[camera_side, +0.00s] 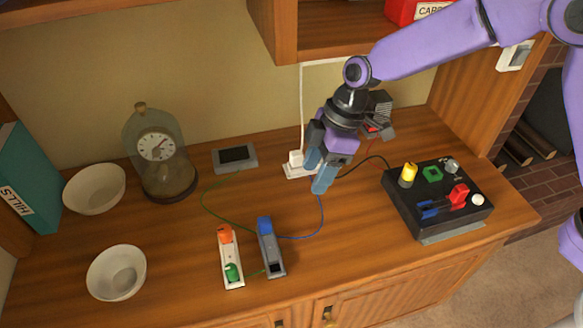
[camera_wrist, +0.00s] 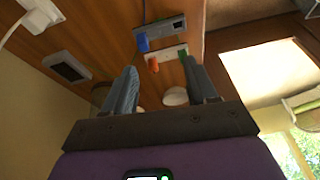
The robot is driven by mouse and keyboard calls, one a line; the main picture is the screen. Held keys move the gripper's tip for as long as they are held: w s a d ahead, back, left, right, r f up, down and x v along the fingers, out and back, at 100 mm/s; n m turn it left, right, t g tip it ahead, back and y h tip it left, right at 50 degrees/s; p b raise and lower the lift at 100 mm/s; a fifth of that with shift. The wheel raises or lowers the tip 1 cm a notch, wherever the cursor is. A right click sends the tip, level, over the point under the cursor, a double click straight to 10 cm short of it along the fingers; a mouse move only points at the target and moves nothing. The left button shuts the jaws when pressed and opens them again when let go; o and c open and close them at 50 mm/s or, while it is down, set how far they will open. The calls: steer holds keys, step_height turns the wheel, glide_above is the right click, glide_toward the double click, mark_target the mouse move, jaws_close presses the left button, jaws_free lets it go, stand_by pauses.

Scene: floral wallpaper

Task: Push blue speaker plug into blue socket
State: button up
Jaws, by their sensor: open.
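A blue plug (camera_side: 264,225) stands at the far end of a grey socket strip (camera_side: 271,254) on the wooden counter, with a blue cord running off to the right. I cannot tell how deep it sits. No separate blue socket can be made out. My gripper (camera_side: 318,170) is open and empty, above the counter, to the right of and behind the plug. In the wrist view, the blue plug (camera_wrist: 143,44) and grey strip (camera_wrist: 166,31) lie beyond the open fingertips (camera_wrist: 159,68). The control box's blue part (camera_side: 428,210) is right of my gripper.
A white strip (camera_side: 229,254) with orange (camera_side: 224,234) and green (camera_side: 232,272) plugs stands left of the grey strip. A black control box (camera_side: 410,206) is at right. A domed clock (camera_side: 160,152), two bowls, a small dark-screened device (camera_side: 235,157) and cords are around. The counter's front-middle is clear.

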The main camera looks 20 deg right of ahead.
glide_toward(265, 219)
steer(key=shift+n+y, duration=0.3)
steer(key=shift+n, duration=0.1)
steer(key=x, duration=1)
steer(key=shift+d+f, duration=0.1)
steer(key=shift+f, duration=0.4)
steer(key=c, duration=1)
steer(key=shift+c, duration=0.2)
steer(key=shift+r, duration=1.1)
steer(key=shift+r, duration=2.4)
